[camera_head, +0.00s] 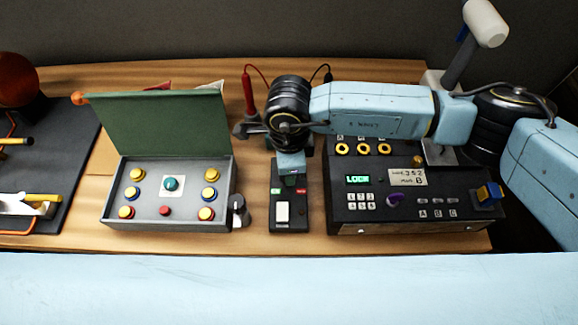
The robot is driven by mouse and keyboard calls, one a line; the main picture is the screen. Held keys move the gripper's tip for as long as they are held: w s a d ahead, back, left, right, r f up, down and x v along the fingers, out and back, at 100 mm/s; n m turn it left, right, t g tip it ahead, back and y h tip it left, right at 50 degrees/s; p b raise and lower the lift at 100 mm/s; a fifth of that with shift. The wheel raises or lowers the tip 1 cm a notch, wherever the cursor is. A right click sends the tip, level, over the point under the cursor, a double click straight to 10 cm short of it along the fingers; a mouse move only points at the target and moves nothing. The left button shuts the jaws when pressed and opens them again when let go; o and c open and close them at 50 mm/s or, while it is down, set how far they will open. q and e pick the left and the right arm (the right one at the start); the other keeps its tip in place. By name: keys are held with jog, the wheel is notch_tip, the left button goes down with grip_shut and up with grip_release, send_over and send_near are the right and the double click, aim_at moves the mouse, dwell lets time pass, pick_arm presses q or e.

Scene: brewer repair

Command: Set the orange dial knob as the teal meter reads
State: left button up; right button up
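No plainly orange dial knob shows. A small orange-gold knob (418,161) sits at the upper part of the black control box (460,215) at the right; I cannot tell its setting. No teal meter is clear; the box has a lit green display (357,180) and a pale readout panel (408,177) with tiny text. A round teal button (171,184) sits in the open green-lidded box (109,212). My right arm reaches in from the right, across the control box. Its wrist is above the black switch unit (289,222); its fingers cannot be made out. My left gripper is not in view.
A purple knob (395,199) and a blue-yellow block (488,194) are on the control box. A red probe (248,92) stands beside the wrist. A dark mat (75,150) with tools lies left.

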dwell(0.4)
jog(key=o, duration=1)
jog(key=shift+c, duration=0.2)
notch_tip(320, 180, up, 14)
jog(key=b, duration=0.1)
jog(key=shift+f, duration=0.25)
